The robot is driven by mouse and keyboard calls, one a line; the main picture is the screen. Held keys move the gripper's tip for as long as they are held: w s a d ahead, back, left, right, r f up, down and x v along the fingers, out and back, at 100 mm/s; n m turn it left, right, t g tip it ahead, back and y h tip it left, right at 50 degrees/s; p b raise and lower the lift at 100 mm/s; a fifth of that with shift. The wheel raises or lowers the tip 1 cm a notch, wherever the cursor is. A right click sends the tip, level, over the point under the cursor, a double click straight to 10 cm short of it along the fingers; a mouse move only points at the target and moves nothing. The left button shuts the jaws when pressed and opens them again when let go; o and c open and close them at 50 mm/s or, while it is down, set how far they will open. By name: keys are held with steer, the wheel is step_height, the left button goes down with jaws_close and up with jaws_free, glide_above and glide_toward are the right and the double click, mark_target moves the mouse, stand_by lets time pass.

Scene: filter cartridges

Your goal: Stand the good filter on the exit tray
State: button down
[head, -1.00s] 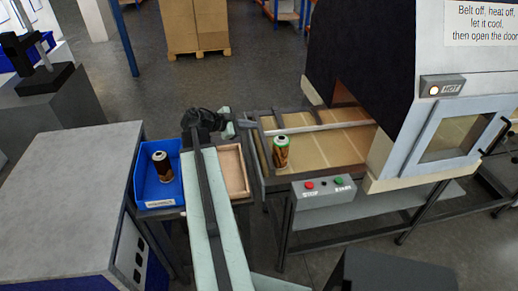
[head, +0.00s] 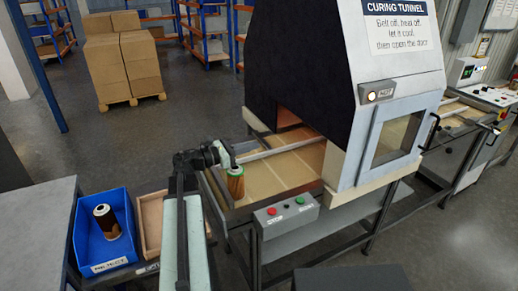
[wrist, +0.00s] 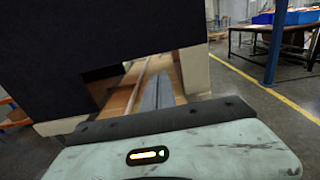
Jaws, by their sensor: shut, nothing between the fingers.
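A filter with a green rim and brown body (head: 236,184) stands upright at the near left end of the belt. A second, dark brown filter with a pale top (head: 106,222) stands in the blue reject bin (head: 105,265). My gripper (head: 231,160) is shut and empty, and overlaps the green-rimmed filter's top in the head view; contact cannot be told. In the wrist view its grey fingers (wrist: 156,92) point along the belt, and no filter shows. A shallow wooden tray (head: 148,207) sits right of the bin, partly hidden by my arm; no exit label is readable.
The curing tunnel (head: 345,60) stands over the belt (head: 275,172), its HOT lamp (head: 371,96) lit. A red and green button box (head: 286,215) sits on the front edge. A grey cabinet (head: 35,225) stands at left.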

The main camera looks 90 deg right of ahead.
steer(key=v, duration=1.3)
steer(key=b, duration=1.6)
glide_toward(236, 182)
steer(key=d+f, duration=0.1)
steer(key=s+d+f, duration=0.1)
steer(key=d, duration=0.1)
steer(key=s+d+f, duration=0.1)
steer(key=f, duration=0.1)
steer(key=shift+s+d, duration=0.1)
steer(key=shift+d, duration=0.05)
steer(key=shift+s+d+r+p, duration=0.2)
steer(key=shift+s+r+p, duration=0.05)
steer(key=shift+s+p, duration=0.25)
steer(key=shift+d, duration=0.1)
